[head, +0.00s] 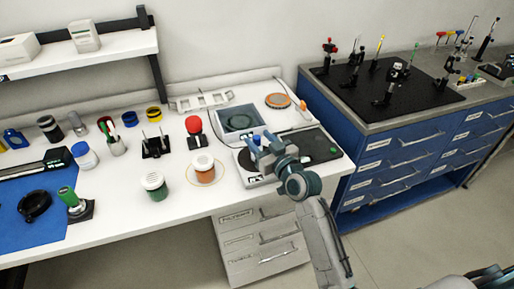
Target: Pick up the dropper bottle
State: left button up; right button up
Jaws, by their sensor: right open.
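I cannot tell for sure which item is the dropper bottle. A small blue-topped item (256,140) shows beside the fingers of my right gripper (263,146), partly hidden by them; whether they touch it is unclear. My right gripper is open over the black-and-white instrument on the right of the white bench. Other small containers stand to the left: an orange jar with a white lid (204,170), a green jar with a white lid (154,187) and a blue bottle (15,139). My left gripper is not in view.
A red-topped item (195,131) and a black rack (155,147) stand mid-bench. Blue drawers with a black optics board (345,92) stand right.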

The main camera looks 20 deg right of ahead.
jog(key=shift+x, duration=1.2)
jog(key=shift+s, duration=0.1)
jog(key=c, duration=0.4)
grip_shut()
